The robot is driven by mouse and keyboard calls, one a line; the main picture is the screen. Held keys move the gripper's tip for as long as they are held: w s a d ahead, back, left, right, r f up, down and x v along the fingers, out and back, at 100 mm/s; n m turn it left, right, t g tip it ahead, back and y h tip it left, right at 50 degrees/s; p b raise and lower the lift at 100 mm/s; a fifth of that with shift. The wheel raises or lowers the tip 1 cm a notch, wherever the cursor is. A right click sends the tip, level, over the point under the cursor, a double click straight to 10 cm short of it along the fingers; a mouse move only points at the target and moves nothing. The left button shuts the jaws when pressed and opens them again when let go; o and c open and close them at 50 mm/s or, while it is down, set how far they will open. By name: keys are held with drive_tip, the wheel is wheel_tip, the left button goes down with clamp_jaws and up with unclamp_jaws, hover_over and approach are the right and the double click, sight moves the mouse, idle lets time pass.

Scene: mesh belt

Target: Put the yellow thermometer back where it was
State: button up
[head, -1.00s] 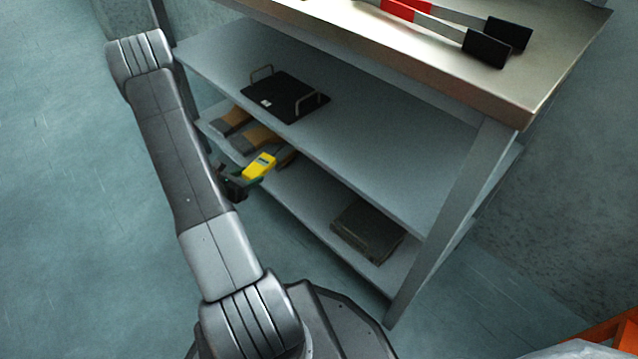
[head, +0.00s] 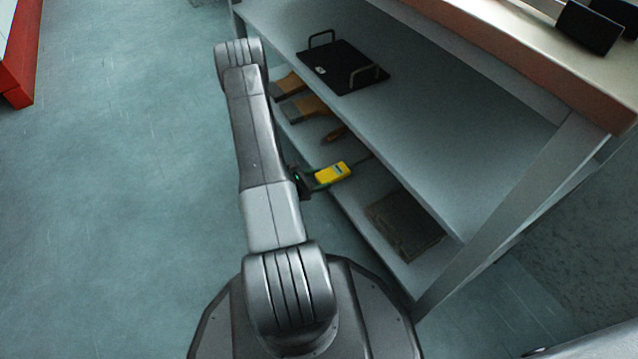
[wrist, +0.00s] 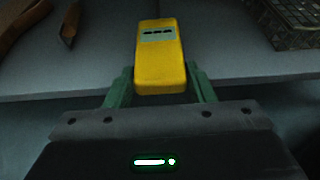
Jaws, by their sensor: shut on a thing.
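The yellow thermometer (head: 333,173) has a pale display with dark marks at its far end. In the wrist view the thermometer (wrist: 160,65) sits between the two green fingers of my gripper (wrist: 160,88), which is shut on it. In the head view my gripper (head: 318,180) holds it at the open front edge of the lower shelf (head: 352,190), below the upper shelf. I cannot tell how high it is above the lower shelf. My arm hides part of the gripper.
Brushes with wooden handles (head: 302,106) lie toward the far end of the lower shelf. A dark mesh box (head: 405,224) sits nearer on it. A black tray with handles (head: 342,68) is on the upper shelf. Bare lower shelf shows between brushes and box.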

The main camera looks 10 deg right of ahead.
drive_tip(key=shift+f, duration=0.45)
drive_tip(key=shift+f, duration=0.2)
drive_tip(key=o, duration=1.1)
drive_tip(key=shift+r, duration=0.1)
drive_tip(key=shift+r, duration=0.15)
drive_tip(key=shift+p+v, duration=2.3)
drive_tip(key=shift+v, duration=3.7)
